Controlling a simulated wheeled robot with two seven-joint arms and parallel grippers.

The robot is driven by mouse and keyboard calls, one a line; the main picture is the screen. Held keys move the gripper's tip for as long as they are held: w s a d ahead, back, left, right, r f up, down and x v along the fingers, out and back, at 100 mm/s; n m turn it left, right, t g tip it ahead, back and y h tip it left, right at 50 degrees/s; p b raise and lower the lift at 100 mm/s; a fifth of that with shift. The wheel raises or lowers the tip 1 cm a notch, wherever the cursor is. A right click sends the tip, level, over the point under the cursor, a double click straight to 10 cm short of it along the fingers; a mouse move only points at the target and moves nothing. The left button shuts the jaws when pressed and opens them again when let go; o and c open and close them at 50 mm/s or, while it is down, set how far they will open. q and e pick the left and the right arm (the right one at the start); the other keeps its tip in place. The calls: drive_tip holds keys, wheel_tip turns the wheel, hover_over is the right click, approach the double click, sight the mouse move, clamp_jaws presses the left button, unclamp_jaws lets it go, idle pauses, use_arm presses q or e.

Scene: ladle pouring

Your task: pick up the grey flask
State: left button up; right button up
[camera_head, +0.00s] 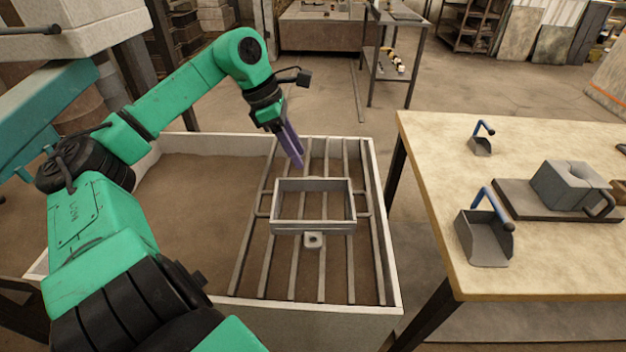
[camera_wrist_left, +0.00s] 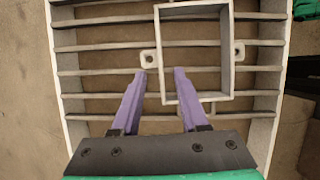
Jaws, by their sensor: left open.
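The grey flask (camera_head: 313,228) is an open rectangular frame with small lugs on its sides. It lies flat on the bars of the grate over the sand bin in the head view. It also shows in the left wrist view (camera_wrist_left: 227,60). My left gripper (camera_head: 299,164), with purple fingers, is open and empty. It hangs above the grate near the flask's far wall. In the left wrist view my left gripper (camera_wrist_left: 159,72) has the flask's left wall appearing between its fingers, with one lug (camera_wrist_left: 148,58) just ahead. My right gripper is not in view.
The sand bin (camera_head: 385,200) has raised pale walls around the metal grate. A wooden table (camera_head: 400,125) stands to the right, bearing two blue-handled scoops (camera_head: 487,240) (camera_head: 480,146) and a grey block (camera_head: 562,188) on a dark board. The sand left of the grate is clear.

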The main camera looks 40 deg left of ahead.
sight(312, 179)
use_arm(q)
drive_tip(key=x, duration=0.7)
drive_tip(key=shift+d+p, duration=0.1)
drive_tip(key=shift+p, duration=0.3)
drive_tip(key=shift+w+f, duration=0.15)
drive_tip(key=shift+f, duration=0.05)
drive_tip(key=shift+f+b, duration=0.2)
drive_tip(key=shift+b, duration=0.1)
clamp_jaws()
idle(1.0)
